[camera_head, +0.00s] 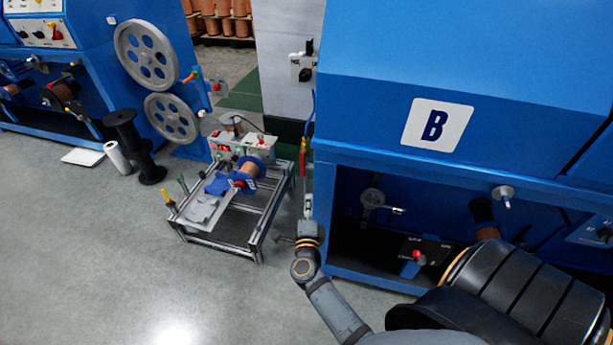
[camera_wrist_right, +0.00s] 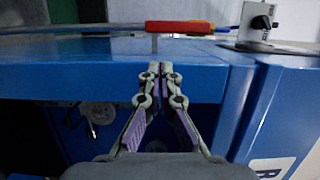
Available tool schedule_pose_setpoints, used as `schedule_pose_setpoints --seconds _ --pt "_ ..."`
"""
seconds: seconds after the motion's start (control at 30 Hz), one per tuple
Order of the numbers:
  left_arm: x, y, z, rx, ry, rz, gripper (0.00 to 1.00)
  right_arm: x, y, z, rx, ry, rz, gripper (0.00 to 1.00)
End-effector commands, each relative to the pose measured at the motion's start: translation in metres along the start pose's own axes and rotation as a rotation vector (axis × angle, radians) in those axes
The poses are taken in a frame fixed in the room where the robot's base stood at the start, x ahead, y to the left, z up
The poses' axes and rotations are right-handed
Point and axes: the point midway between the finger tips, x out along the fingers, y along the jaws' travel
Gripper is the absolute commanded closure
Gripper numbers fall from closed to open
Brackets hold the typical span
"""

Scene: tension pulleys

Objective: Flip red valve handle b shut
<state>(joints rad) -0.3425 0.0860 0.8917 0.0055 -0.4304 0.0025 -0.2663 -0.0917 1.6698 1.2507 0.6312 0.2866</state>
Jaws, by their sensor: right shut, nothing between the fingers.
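The red valve handle (camera_head: 303,158) shows in the head view as a thin upright red strip at the left edge of the blue machine marked B. In the right wrist view the red handle (camera_wrist_right: 182,27) lies crosswise beyond the blue machine edge, with a yellow part at its right end. My right gripper (camera_head: 309,170) reaches up just below and beside the handle. In the wrist view the right gripper (camera_wrist_right: 160,67) has its fingertips together and empty, a little short of the handle. I cannot tell whether anything touches. My left gripper is not in view.
The blue machine (camera_head: 370,110) stands close on the right. A metal cart (camera_head: 255,225) with a blue and copper spool stands left of my arm. A switch box (camera_head: 302,67) hangs on the grey panel behind; it also shows in the wrist view (camera_wrist_right: 262,20). Open floor (camera_head: 90,250) lies left.

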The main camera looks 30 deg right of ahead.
Motion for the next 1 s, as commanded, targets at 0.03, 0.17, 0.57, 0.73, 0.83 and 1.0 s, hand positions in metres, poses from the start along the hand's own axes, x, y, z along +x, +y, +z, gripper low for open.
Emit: schedule_pose_setpoints --seconds 0.03,0.17,0.57,0.73,0.83,1.0 --pt "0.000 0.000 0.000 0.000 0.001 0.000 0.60 0.000 0.000 0.000 -0.001 -0.001 -0.001 1.00" --pt "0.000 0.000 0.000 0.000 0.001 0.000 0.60 0.008 -0.001 0.001 -0.001 -0.002 -0.003 1.00" --pt "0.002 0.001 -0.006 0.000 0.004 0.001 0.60 0.080 -0.001 0.001 -0.003 -0.002 -0.004 1.00" --pt "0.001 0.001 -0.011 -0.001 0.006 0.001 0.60 0.096 0.000 0.001 -0.003 -0.002 -0.002 1.00" --pt "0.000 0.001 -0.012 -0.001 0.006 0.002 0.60 0.100 -0.001 0.001 -0.002 -0.002 -0.002 1.00" --pt "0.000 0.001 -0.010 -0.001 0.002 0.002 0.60 0.100 -0.001 0.001 -0.002 -0.002 -0.002 1.00"
